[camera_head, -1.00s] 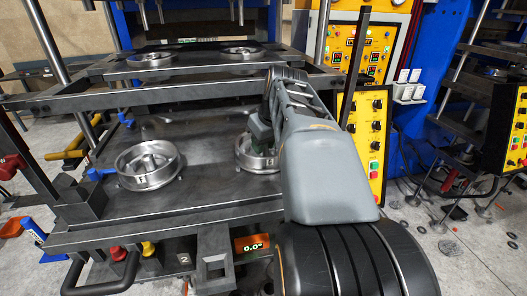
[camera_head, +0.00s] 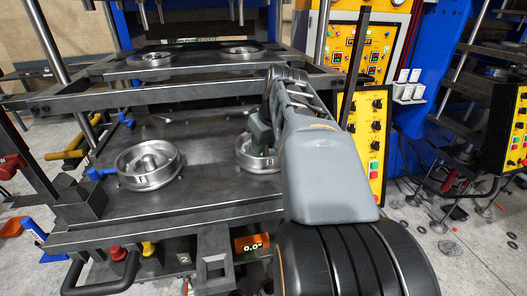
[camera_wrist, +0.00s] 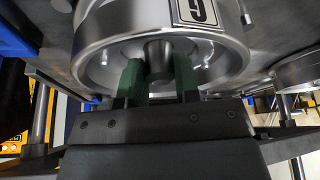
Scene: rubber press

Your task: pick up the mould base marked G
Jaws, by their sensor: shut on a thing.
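The mould base marked G (camera_wrist: 105,48) is a round, shiny metal ring with a centre post, and its G label (camera_wrist: 197,10) shows at the top of the wrist view. In the head view it is the right-hand ring (camera_head: 247,160) on the lower press plate, partly hidden by my arm. My gripper (camera_wrist: 159,76) has its two green fingers on either side of the centre post, shut on it. In the head view my gripper (camera_head: 259,136) reaches down into the ring. I cannot tell whether the ring is clear of the plate.
A similar ring (camera_head: 148,166) stands on the left of the lower plate (camera_head: 205,186). Two more rings (camera_head: 150,59) (camera_head: 242,53) sit on the upper shelf (camera_head: 195,64), above and behind my gripper. A yellow control panel (camera_head: 366,135) stands right of my arm.

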